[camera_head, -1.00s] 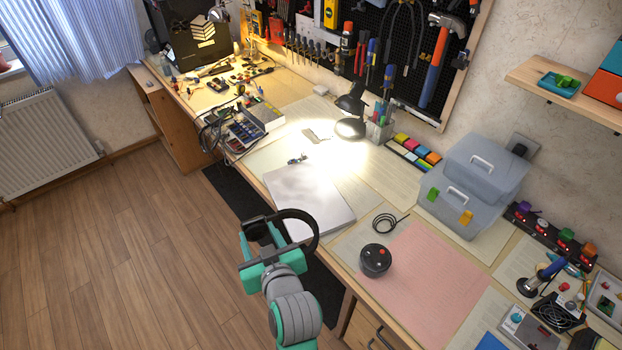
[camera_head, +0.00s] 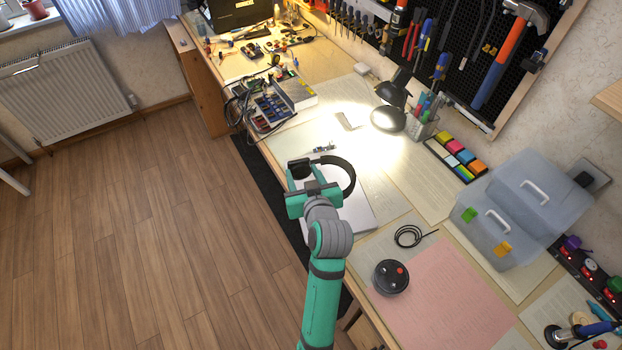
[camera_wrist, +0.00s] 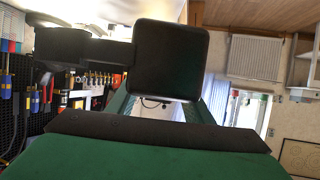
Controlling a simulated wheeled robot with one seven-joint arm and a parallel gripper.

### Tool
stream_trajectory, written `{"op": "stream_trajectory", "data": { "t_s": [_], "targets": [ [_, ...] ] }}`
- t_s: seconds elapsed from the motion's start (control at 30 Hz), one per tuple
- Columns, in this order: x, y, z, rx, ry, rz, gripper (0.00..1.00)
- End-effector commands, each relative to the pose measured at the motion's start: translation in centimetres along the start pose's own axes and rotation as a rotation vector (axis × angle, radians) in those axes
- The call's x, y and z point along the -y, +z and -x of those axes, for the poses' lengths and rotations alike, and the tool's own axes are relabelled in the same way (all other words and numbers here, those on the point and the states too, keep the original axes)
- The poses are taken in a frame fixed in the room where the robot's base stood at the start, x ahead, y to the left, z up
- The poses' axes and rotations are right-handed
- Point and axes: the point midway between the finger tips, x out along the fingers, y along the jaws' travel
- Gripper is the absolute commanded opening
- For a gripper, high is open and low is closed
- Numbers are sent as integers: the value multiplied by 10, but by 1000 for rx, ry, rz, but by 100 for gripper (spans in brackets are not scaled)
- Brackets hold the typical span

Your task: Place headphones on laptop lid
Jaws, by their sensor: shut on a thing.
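My gripper (camera_head: 314,190) is shut on the black headphones (camera_head: 347,172), whose curved headband shows to the right of the fingers in the head view. An ear cup and part of the band fill the upper middle of the wrist view (camera_wrist: 170,62). The closed silver laptop (camera_head: 362,212) lies on the workbench. The gripper and headphones are over the laptop's left part and hide much of it. I cannot tell from these views whether the headphones touch the lid.
A lit desk lamp (camera_head: 388,118) stands behind the laptop. A black round device (camera_head: 390,277) and a coiled cable (camera_head: 415,236) lie to its right. Clear plastic boxes (camera_head: 520,208) stand farther right. A tray of parts (camera_head: 272,110) sits to the left.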

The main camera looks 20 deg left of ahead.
Motion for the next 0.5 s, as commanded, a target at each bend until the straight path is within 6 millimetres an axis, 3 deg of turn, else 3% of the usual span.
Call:
{"op": "stream_trajectory", "data": {
  "t_s": [0.23,0.5],
  "targets": [
    [-20,25,-43,1,0,-2,10],
    [-28,36,-61,-1,0,0,10]
  ]
}}
